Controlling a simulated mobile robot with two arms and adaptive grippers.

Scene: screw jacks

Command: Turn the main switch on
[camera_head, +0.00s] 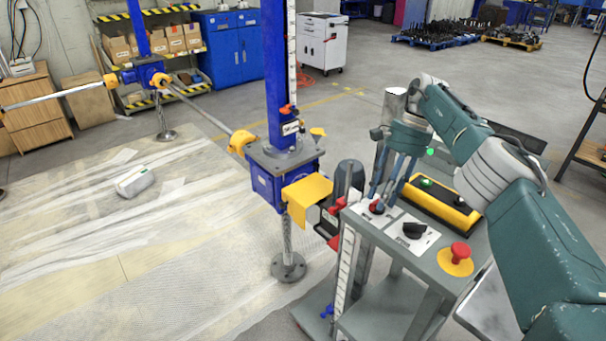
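A red rotary switch (377,207) sits on a white plate at the near left part of the grey control cart's top. A black rotary knob (413,230) sits on another white label to its right. I cannot read which label marks the main switch. My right gripper (380,196) comes down from above with its fingers apart, tips at the red switch and partly covering it. I cannot tell whether they touch it. My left gripper is not in view.
A red emergency button (460,252) on a yellow base and a yellow-black control box (440,204) share the cart top. A blue screw jack column (283,80) with a yellow bracket (306,194) stands just left. A grey cylinder (394,105) stands behind my gripper.

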